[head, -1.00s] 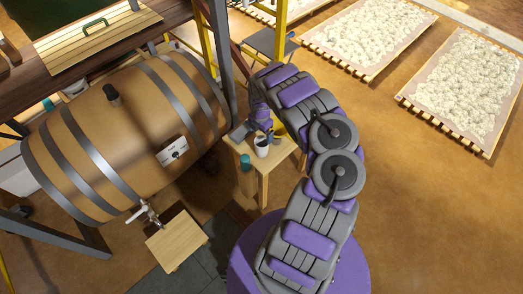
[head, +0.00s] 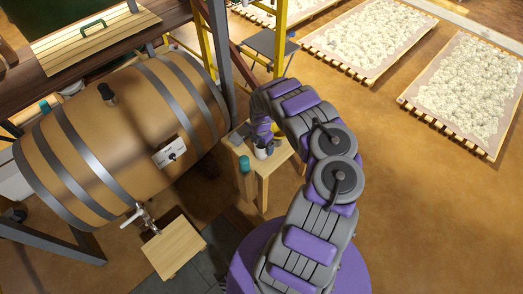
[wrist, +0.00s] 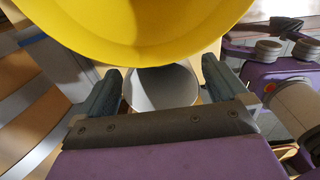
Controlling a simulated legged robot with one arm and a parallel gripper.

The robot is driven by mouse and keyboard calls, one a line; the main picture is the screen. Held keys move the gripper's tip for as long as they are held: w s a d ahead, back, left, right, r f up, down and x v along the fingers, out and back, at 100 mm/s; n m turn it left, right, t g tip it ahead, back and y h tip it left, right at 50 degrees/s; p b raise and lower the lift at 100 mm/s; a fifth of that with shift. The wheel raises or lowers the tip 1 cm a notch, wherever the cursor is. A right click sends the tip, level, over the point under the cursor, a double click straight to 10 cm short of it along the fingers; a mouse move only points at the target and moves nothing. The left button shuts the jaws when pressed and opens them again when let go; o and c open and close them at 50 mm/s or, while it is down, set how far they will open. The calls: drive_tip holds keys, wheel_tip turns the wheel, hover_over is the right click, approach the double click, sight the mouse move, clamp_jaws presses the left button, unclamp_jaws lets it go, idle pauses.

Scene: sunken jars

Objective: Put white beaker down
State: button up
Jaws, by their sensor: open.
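The white beaker (head: 261,153) stands upright on a small wooden table (head: 262,171), partly hidden by my wrist in the head view. In the wrist view its pale grey round inside (wrist: 162,88) shows between and beyond the two fingers. My gripper (wrist: 164,76) is open, with one dark finger at each side of the beaker. I cannot tell whether the fingers touch it. The gripper's fingertips are hard to make out in the head view.
A large yellow rounded thing (wrist: 140,30) fills the top of the wrist view, very near. A teal cylinder (head: 244,165) stands at the small table's front left corner. A big barrel (head: 100,130) with a tap lies left; a low wooden stool (head: 173,248) stands below it.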

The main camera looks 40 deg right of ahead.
drive_tip(key=c, duration=1.1)
drive_tip(key=shift+r, duration=0.1)
drive_tip(key=shift+c, duration=0.2)
